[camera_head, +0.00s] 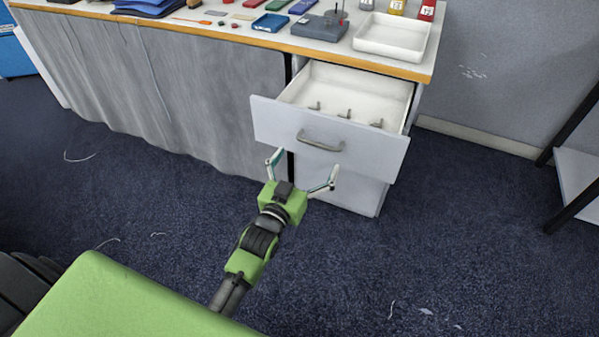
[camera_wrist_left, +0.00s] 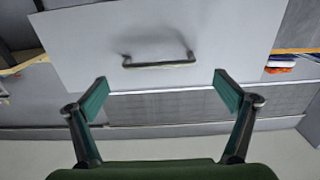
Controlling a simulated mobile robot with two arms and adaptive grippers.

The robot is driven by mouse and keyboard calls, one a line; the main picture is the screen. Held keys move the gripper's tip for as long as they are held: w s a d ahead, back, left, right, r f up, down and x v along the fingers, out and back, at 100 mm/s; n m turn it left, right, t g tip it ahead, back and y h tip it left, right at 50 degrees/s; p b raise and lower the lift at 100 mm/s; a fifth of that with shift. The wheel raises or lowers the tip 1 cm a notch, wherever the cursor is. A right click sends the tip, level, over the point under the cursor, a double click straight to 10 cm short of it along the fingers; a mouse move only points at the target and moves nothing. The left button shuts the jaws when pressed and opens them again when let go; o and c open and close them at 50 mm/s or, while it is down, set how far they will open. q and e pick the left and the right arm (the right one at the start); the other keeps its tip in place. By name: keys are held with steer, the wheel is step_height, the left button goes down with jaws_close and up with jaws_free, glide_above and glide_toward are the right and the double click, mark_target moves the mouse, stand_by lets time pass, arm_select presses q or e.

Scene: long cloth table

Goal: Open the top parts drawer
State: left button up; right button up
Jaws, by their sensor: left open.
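The top parts drawer (camera_head: 269,123) is pulled out from the cabinet under the right end of the table. Its white inside shows, with several small grey parts lying in it. Its grey bar handle (camera_head: 320,141) is on the front panel and also shows in the left wrist view (camera_wrist_left: 158,63). My left gripper (camera_head: 302,170) is open and empty, just in front of and below the handle, apart from it. In the left wrist view the open fingers (camera_wrist_left: 160,92) stand on either side, below the handle. My right gripper is not in view.
The long table (camera_head: 240,42) has a grey cloth front and holds a white tray (camera_head: 392,37), a blue tray (camera_head: 270,22) and bottles. A lower cabinet front (camera_head: 345,193) is below the drawer. A shelf (camera_head: 578,180) stands at the right.

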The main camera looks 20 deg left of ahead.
arm_select(q)
steer(key=s, duration=0.5)
steer(key=shift+s+a, duration=0.1)
steer(key=shift+a, duration=0.05)
